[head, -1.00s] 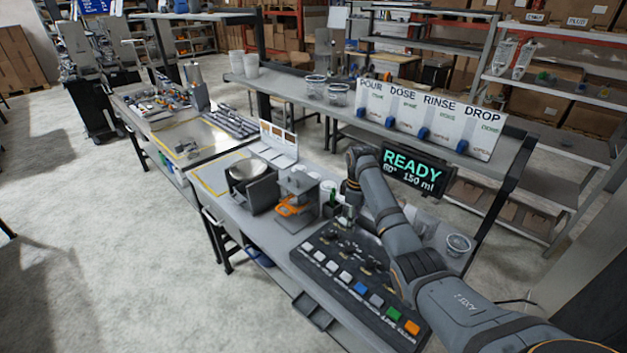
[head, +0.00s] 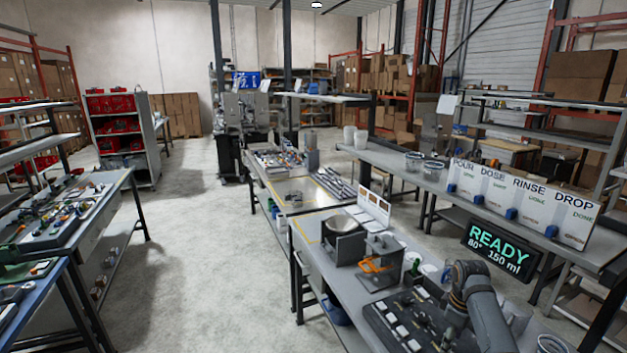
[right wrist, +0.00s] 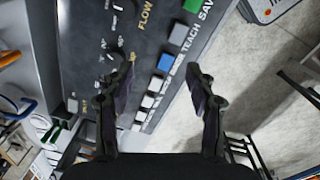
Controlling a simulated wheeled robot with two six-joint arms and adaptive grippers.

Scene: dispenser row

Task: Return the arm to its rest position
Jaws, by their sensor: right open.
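My right arm comes in at the lower right of the head view, bent over the dark control panel (head: 392,318). My right gripper (right wrist: 160,85) shows in the right wrist view with its two fingers wide apart and nothing between them. Beyond the fingers lies the control panel (right wrist: 150,28) with white, blue and green buttons and the words FLOW, TEACH and SAVE. The fingers appear clear of the panel, though the exact gap is hard to tell. My left gripper is in no view.
A display (head: 500,250) reads READY, 80°, 150 ml. Above it are panels (head: 522,203) marked POUR, DOSE, RINSE and DROP. An orange-trimmed device (head: 380,266) and a grey stand with a round bowl (head: 343,232) stand beside the control panel. The floor (head: 220,260) at left is clear.

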